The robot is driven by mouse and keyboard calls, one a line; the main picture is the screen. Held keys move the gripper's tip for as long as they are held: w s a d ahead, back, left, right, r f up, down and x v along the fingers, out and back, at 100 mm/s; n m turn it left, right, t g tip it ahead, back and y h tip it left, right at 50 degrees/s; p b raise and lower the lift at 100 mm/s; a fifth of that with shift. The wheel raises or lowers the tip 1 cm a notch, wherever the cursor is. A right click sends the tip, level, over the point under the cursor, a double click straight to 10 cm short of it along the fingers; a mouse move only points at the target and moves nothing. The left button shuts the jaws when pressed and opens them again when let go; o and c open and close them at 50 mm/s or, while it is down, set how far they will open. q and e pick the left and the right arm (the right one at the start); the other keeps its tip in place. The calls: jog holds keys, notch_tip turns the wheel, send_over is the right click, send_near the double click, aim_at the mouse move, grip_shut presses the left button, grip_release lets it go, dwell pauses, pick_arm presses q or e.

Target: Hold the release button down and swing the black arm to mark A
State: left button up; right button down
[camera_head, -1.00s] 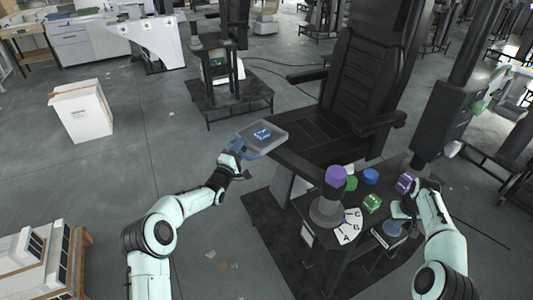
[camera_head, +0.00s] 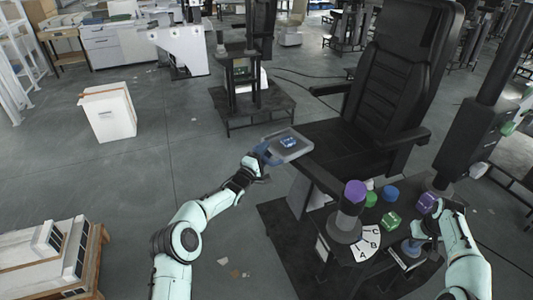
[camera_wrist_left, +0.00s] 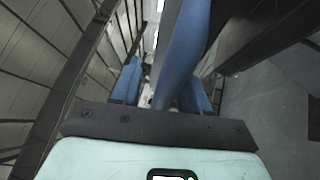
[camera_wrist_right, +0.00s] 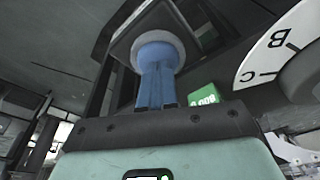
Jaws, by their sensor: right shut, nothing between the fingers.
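The black arm (camera_head: 322,177) runs from the purple-topped post (camera_head: 346,226) along the chair's front to a grey tray with a blue item. The white dial (camera_head: 366,246) at the post's base shows A and B in the head view, B and C in the right wrist view (camera_wrist_right: 268,55). My left gripper (camera_head: 266,155) is at the tray's near end. Its fingers stand apart around a blue bar (camera_wrist_left: 182,50); contact is unclear. My right gripper (camera_head: 413,243) is shut, fingertips on a pale round button (camera_wrist_right: 165,42); how far it is pressed is unclear.
On the small table stand a green block (camera_head: 391,220), a blue cylinder (camera_head: 390,194), a green cylinder (camera_head: 370,199) and a purple block (camera_head: 427,202). A black chair (camera_head: 400,85) stands behind. The floor on the left is open around a white box (camera_head: 109,112).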

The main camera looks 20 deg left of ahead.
pick_arm(q)
jog(key=shift+s+a+f, duration=0.2)
jog(key=shift+s, duration=0.25)
jog(key=v, duration=1.1)
jog(key=shift+d, duration=0.1)
jog(key=d+n+g+y, duration=0.3)
jog(key=d+n+y, duration=0.7)
jog(key=n+y, duration=0.55)
jog(key=shift+y, duration=0.45)
jog(key=x, duration=1.1)
jog(key=shift+a+f, duration=0.1)
jog(key=shift+f, duration=0.2)
